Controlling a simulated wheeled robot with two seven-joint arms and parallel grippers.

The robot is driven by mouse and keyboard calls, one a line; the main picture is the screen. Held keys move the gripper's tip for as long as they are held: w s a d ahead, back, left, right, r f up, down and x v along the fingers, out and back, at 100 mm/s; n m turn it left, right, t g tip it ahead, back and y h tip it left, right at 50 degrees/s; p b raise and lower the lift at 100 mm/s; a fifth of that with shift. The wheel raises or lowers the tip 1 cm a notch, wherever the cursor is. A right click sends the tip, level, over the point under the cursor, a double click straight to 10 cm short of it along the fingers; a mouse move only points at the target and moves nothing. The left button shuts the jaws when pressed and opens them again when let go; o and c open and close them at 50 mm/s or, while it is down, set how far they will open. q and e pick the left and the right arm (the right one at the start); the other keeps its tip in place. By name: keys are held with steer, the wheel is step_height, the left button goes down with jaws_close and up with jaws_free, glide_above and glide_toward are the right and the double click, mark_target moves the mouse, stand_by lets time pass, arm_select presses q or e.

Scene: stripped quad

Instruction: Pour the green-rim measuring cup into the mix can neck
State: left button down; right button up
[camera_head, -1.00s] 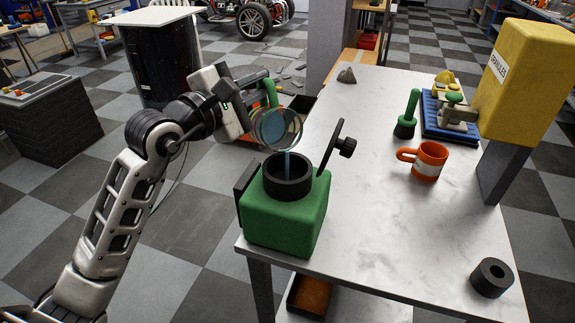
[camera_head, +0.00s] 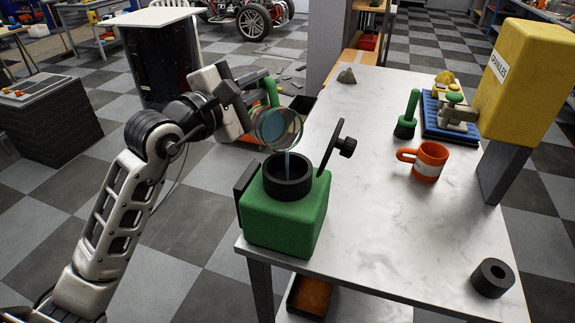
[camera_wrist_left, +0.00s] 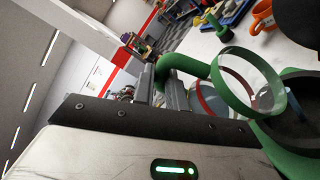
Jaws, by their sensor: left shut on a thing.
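The green-rim measuring cup (camera_head: 278,131) is clear with a green handle and holds bluish liquid. It is tilted above the black neck (camera_head: 287,178) of the green mix can (camera_head: 284,222), and a thin blue stream falls from its lip into the neck. My left gripper (camera_head: 262,97) is shut on the cup's green handle. The left wrist view also shows the tilted cup (camera_wrist_left: 243,80) and its handle beside the jaws. The can stands upright at the table's near left corner, its black cap (camera_head: 333,146) swung open at its right. My right gripper is not in view.
An orange mug (camera_head: 428,161), a green-handled tool (camera_head: 407,115), a blue tray (camera_head: 450,131) and a yellow granules container (camera_head: 527,80) stand along the table's right side. A black ring (camera_head: 492,277) lies at the near right. The middle of the white table (camera_head: 385,225) is clear.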

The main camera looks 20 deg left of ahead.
arm_select(q)
steer(key=shift+s+d+r+m, duration=0.2)
steer(key=shift+s+r+m, duration=0.1)
steer(key=shift+m, duration=0.1)
stand_by(1.1)
